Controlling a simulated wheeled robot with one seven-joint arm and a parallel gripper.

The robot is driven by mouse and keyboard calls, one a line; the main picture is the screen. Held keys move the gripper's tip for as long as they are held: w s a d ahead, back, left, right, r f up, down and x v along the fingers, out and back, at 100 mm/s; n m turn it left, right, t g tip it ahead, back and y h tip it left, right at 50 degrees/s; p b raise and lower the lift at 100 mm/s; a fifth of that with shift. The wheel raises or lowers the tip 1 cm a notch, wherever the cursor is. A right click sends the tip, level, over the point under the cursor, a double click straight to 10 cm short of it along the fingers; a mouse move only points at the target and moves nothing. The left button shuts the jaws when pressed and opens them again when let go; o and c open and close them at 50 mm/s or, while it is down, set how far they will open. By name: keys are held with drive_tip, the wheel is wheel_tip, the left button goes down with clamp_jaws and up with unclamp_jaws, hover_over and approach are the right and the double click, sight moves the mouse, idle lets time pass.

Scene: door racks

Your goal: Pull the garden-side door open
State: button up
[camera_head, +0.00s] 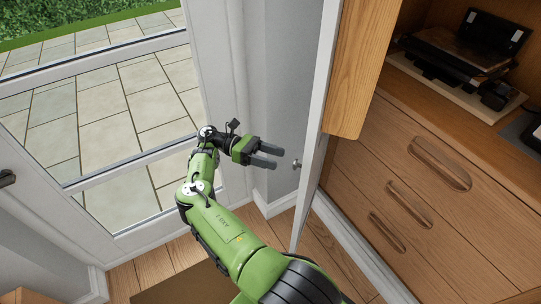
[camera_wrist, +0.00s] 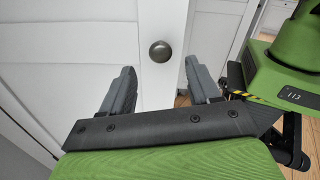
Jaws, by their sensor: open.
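A white panelled door (camera_head: 318,105) shows nearly edge-on in the head view, just right of my gripper (camera_head: 277,157). Its small round metal knob (camera_head: 297,164) sticks out from the face toward my fingers. In the wrist view, the knob (camera_wrist: 160,51) lies ahead of my gripper (camera_wrist: 158,68), between the lines of the two fingers. The fingers are apart and hold nothing; the knob appears just beyond their tips. A white glazed door (camera_head: 95,70) at the left looks onto the garden; a dark handle (camera_head: 7,178) shows at the left edge. I cannot tell which door is the garden-side one.
A wooden cabinet (camera_head: 350,70) and a drawer unit (camera_head: 420,190) stand close behind the white door at the right. Items lie on a shelf above the drawers. A grey-white wall (camera_head: 270,80) is beyond my gripper. Some wooden floor (camera_head: 155,268) is clear below.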

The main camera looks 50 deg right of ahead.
drive_tip(key=shift+v, duration=0.75)
